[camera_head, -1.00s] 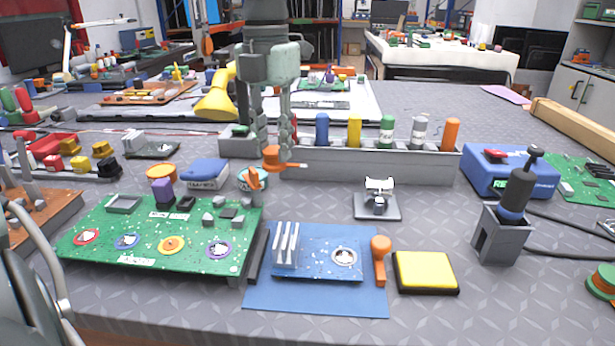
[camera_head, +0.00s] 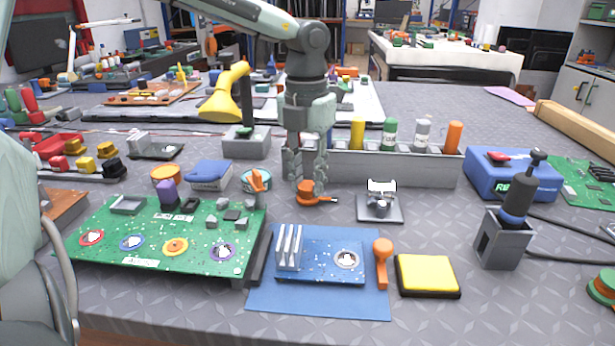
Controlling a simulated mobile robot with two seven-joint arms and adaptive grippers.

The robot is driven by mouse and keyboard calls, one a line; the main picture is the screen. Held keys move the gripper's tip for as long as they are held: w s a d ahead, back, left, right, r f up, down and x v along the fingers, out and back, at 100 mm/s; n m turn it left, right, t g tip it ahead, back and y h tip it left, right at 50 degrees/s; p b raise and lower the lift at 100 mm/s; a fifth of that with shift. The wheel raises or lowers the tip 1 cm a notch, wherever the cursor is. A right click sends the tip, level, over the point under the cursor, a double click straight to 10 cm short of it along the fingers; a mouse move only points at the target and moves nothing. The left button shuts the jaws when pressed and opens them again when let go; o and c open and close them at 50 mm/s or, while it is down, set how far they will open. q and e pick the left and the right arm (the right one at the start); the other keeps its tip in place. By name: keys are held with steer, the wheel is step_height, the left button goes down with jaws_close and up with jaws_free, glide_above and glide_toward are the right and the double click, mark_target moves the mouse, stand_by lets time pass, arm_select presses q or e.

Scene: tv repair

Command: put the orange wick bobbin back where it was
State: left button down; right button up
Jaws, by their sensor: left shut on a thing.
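The orange wick bobbin (camera_head: 307,194) is a small orange piece with a thin tip pointing right. My left gripper (camera_head: 307,184) reaches down from above and is shut on it. The bobbin is low over or at the grey bench, in front of the long grey rack (camera_head: 390,168) and left of the small stand with a silver top (camera_head: 380,204). I cannot tell whether it touches the bench. My right gripper is not in view.
A teal tin with an orange tool (camera_head: 258,182) stands left of the bobbin. A blue mat (camera_head: 318,301) with a blue board lies in front, with a green board (camera_head: 135,248) to its left. Rack bottles stand close behind the gripper.

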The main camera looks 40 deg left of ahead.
mark_target(307, 185)
arm_select(q)
steer(key=shift+f, duration=0.1)
steer(key=c, duration=1.3)
jaws_free()
steer(key=shift+o, duration=0.2)
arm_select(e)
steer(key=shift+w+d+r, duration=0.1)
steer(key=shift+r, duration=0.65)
arm_select(q)
steer(key=shift+r, duration=0.2)
step_height(307, 185, up, 12)
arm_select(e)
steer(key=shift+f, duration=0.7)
